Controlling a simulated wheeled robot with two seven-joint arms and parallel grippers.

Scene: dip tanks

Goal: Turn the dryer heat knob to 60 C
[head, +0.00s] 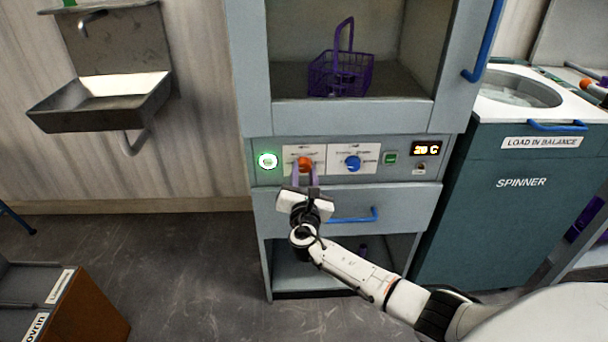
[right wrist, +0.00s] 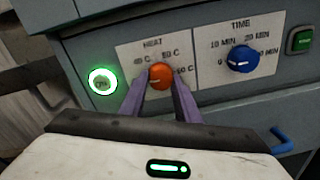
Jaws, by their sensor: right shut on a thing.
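The orange heat knob (head: 305,162) sits on the dryer's front panel, in the left white plate. In the right wrist view the heat knob (right wrist: 161,76) is under a "HEAT" label, with 40 C at its left and other C marks above and at its right. A pale mark shows on the knob's left side, towards 40 C; its exact setting is hard to read. My right gripper (head: 306,168) is shut on the knob, one finger on each side, and its fingertips (right wrist: 161,84) also show close up. My left gripper is not in view.
Beside it are a blue time knob (head: 353,163), a green start button (right wrist: 301,40), a lit green ring button (head: 267,160) and a display (head: 426,149) that seems to read 20 C. A drawer with a blue handle (head: 352,217) is below. A purple basket (head: 340,75) stands in the dryer.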

